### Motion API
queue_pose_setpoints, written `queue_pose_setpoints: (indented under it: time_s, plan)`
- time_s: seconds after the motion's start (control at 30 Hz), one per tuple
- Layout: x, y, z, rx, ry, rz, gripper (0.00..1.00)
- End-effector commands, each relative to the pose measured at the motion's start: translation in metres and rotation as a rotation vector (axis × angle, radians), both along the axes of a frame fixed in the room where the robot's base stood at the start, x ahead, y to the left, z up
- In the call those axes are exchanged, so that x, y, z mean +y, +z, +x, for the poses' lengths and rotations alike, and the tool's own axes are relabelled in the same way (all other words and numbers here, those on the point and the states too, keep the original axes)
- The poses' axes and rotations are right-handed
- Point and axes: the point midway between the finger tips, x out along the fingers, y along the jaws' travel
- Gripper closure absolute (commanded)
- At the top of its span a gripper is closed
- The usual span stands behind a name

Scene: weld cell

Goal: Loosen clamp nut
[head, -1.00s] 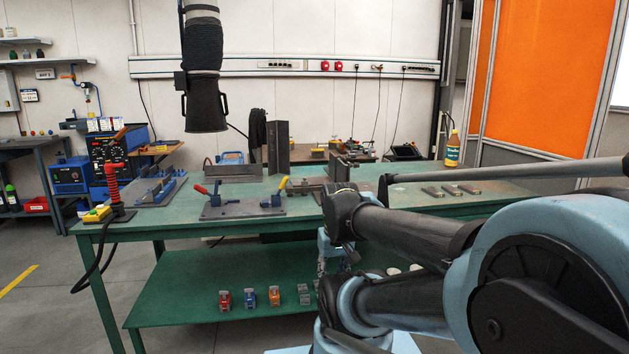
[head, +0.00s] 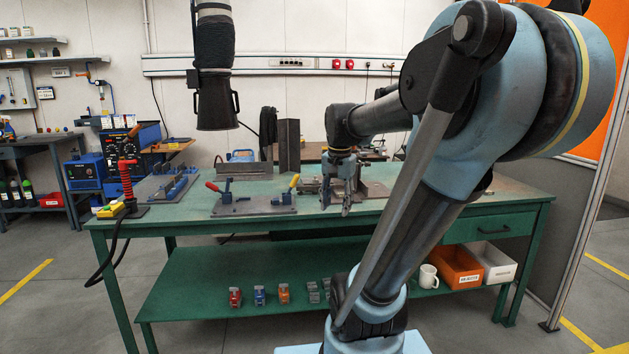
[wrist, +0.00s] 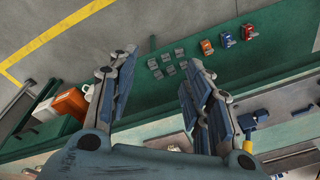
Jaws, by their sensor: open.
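My gripper (head: 335,207) points down, open and empty, in front of a grey steel fixture (head: 374,190) on the green table (head: 236,229) and partly covers it. In the wrist view my gripper (wrist: 160,64) shows both fingers spread apart, with nothing between them. A plate with toggle clamps (head: 252,208), one with a red handle and one with a yellow handle, lies left of my gripper. I cannot make out a clamp nut in either view.
On the lower shelf (head: 190,318) stand several small coloured clamps (head: 259,296), a white mug (head: 428,276), an orange bin (head: 456,266) and a white bin (head: 493,262). An extraction hose (head: 214,75) hangs above the table. The table's front strip is mostly clear.

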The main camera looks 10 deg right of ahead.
Motion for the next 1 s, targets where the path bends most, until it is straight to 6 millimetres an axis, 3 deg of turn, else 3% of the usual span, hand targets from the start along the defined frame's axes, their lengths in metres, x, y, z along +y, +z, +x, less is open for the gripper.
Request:
queue_pose_setpoints:
  time_s: [0.2,0.5,0.73,1.0]
  plan:
    - [0.0,0.048,0.068,0.021,-0.261,0.034,0.54]
    - [0.0,0.095,0.162,0.05,-0.627,0.073,0.54]
    - [0.0,0.118,0.236,0.07,-0.909,0.094,0.54]
    - [-0.001,0.129,0.321,0.089,-1.242,0.112,0.54]
